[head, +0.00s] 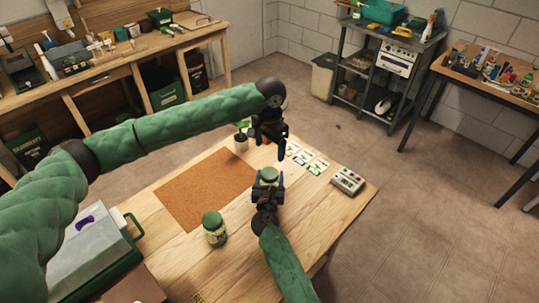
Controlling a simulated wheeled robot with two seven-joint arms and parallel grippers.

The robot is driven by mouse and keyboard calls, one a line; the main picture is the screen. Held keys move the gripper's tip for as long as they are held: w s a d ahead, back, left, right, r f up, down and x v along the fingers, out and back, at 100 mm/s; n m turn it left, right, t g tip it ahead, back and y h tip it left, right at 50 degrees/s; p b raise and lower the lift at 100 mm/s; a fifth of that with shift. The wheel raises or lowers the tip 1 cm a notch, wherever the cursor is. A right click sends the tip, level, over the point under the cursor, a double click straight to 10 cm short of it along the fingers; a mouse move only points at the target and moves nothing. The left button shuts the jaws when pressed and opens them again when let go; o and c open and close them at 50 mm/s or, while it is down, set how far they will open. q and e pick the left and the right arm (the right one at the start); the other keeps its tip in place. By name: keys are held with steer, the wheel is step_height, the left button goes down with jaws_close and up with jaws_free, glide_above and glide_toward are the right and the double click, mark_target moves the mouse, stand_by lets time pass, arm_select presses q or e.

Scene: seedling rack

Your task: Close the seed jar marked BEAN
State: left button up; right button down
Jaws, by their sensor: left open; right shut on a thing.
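A jar (269,174) with a pale green top stands upright near the table's middle. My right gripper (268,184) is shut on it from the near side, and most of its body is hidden. I cannot tell whether a lid sits on it. A second jar (214,236) with a green lid stands upright at the front, left of my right gripper, with nothing holding it. No marking can be read on either jar. My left gripper (276,143) is open, above and beyond the held jar, and apart from it.
A cork mat (205,190) lies on the wooden table. A potted seedling (241,143) stands at the back, several cards (306,161) lie to the right, and a grey-green device (347,180) sits near the right corner. A green-trimmed box (95,250) is at the left.

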arm_select(q)
steer(key=shift+r, duration=0.4)
arm_select(e)
steer(key=shift+c, duration=1.3)
jaws_free()
steer(key=s, duration=0.2)
steer(key=s+b, duration=0.1)
steer(key=s, duration=0.1)
steer(key=s+b, duration=0.1)
steer(key=s, duration=0.1)
steer(key=shift+s+a+f, duration=0.1)
steer(key=shift+a+f, duration=0.1)
steer(key=shift+a, duration=0.05)
arm_select(q)
steer(key=shift+f+b, duration=0.35)
steer(key=shift+f, duration=1.05)
arm_select(e)
steer(key=shift+s+r, duration=0.15)
steer(key=shift+s, duration=0.65)
